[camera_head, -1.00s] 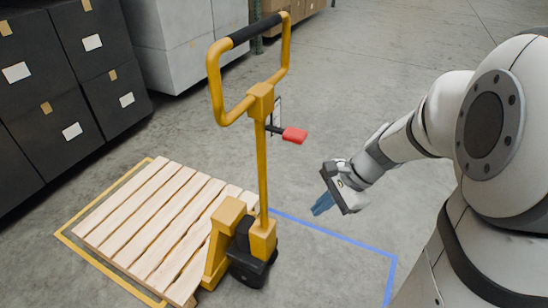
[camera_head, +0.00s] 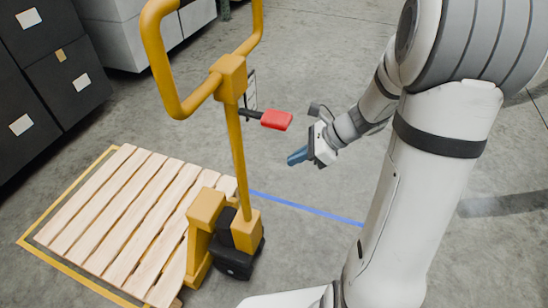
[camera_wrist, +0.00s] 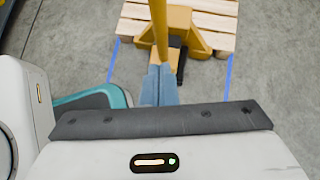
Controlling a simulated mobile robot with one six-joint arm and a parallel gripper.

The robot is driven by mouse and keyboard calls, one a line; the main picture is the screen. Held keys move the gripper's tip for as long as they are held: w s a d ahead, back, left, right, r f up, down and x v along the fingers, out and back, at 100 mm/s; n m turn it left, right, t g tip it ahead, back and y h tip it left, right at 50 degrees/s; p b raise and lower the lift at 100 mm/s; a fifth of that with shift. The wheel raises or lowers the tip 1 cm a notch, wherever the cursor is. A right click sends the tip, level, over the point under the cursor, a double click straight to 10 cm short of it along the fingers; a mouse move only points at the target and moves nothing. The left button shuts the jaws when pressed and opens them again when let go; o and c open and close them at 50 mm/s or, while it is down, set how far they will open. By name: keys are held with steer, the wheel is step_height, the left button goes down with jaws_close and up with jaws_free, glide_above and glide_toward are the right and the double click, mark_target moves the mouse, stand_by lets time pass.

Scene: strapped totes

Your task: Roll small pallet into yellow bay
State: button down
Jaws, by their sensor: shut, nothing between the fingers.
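The small wooden pallet (camera_head: 125,215) lies on the floor inside the yellow-taped bay (camera_head: 60,268) at the lower left of the head view. In the wrist view the shut blue fingers (camera_wrist: 160,85) point towards the jack, with the pallet (camera_wrist: 215,20) beyond.
A blue floor line (camera_head: 310,208) runs right from the jack; blue lines also show in the wrist view (camera_wrist: 229,75). Black stacked boxes (camera_head: 50,60) stand at the left, grey ones (camera_head: 120,30) behind. Floor behind my gripper is clear.

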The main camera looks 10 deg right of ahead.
steer(key=a+r+b+x, duration=0.1)
steer(key=r+b+x, duration=0.1)
steer(key=x, duration=1)
steer(key=shift+w+a+b, duration=0.2)
steer(key=shift+a+b, duration=0.25)
steer(key=shift+b, duration=0.1)
steer(key=shift+f, duration=0.1)
